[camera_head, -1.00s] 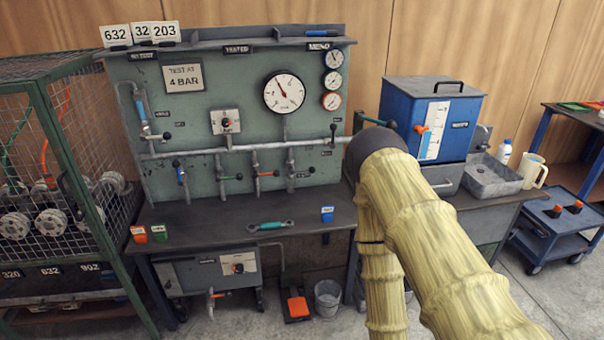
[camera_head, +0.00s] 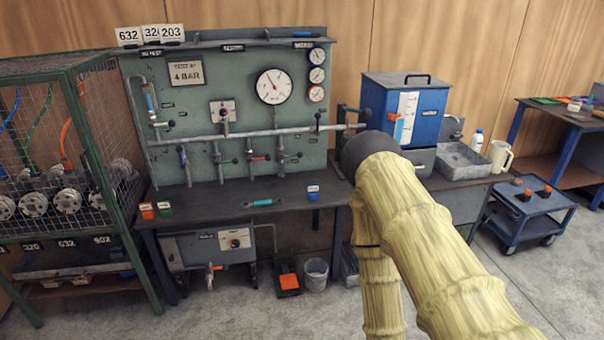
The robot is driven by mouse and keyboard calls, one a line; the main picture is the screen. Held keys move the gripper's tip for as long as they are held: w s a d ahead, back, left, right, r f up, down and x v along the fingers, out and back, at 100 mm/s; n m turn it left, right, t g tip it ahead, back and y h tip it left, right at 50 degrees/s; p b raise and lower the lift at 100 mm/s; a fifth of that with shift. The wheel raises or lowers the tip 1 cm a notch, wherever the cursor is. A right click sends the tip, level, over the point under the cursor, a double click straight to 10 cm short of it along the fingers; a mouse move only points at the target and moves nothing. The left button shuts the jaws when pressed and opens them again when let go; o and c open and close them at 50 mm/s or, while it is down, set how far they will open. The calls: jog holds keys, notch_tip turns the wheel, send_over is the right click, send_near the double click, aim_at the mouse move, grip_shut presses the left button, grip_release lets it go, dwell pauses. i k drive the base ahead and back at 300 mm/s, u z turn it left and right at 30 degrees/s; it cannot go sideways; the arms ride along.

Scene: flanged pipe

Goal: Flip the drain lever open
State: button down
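The test panel (camera_head: 200,92) stands upright at the back of the bench and carries a horizontal grey pipe with several small valve levers. My arm, in a yellow sleeve, crosses the right foreground. My gripper is not in view.
The dark bench (camera_head: 225,197) holds a teal-handled tool (camera_head: 262,203) and small coloured tags. A wire cage (camera_head: 100,120) stands left. A blue tank (camera_head: 428,95) and grey sink (camera_head: 463,160) stand right, with a blue cart (camera_head: 525,212) beyond. Below are a bucket (camera_head: 316,274) and orange pedal (camera_head: 287,281).

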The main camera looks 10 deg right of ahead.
aim_at(299, 155)
jog(key=u, duration=0.3)
jog(key=i, duration=1.15)
jog(key=z, duration=0.35)
